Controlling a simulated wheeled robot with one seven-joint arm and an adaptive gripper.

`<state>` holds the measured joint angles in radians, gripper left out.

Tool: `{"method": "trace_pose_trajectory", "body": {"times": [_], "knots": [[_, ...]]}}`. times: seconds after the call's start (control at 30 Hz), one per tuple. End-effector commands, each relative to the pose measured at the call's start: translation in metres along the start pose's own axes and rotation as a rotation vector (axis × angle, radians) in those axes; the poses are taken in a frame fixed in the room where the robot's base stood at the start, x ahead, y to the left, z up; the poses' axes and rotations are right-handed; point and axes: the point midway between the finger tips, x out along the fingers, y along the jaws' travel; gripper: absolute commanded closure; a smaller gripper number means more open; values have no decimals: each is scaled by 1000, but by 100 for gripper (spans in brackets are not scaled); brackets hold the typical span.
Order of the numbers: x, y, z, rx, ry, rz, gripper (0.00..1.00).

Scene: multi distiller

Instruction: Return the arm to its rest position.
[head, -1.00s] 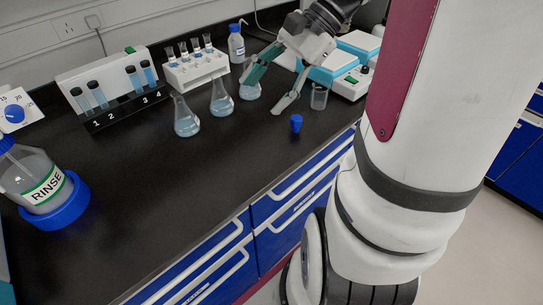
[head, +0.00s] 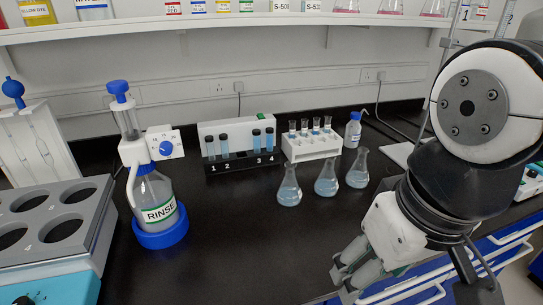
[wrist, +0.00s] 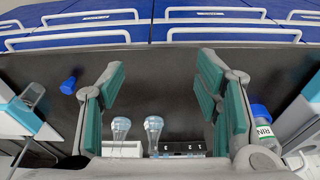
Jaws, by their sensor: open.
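My gripper (head: 350,274) is at the lower right of the head view, low over the front part of the black bench, with its fingers pointing down and left. The wrist view shows its two green-padded fingers (wrist: 162,85) spread wide apart with nothing between the pads. My arm's white joint and black wrist fill the right side of the head view and hide part of the bench there.
Three flasks (head: 326,178) of pale blue liquid stand beyond my gripper. Behind are a vial rack (head: 312,147) and a numbered tube stand (head: 240,163). A RINSE bottle (head: 155,200) stands left. A blue stopper (wrist: 68,85) lies left in the wrist view. The bench's middle is clear.

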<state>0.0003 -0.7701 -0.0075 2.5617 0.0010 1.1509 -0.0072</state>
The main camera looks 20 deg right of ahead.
Motion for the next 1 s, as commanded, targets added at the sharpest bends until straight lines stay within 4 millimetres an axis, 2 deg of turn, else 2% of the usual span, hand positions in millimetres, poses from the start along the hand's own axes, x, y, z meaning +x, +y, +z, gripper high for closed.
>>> {"method": "trace_pose_trajectory", "body": {"times": [0.13,0.23,0.5,0.63,0.77,1.0], "knots": [[-1,0,0,3,0,-1,42],[-11,0,-2,3,11,0,42],[-70,1,-12,1,105,7,42],[-90,2,-16,0,143,10,42],[-98,2,-19,-1,163,11,42],[-97,2,-20,-1,167,12,42]]}}
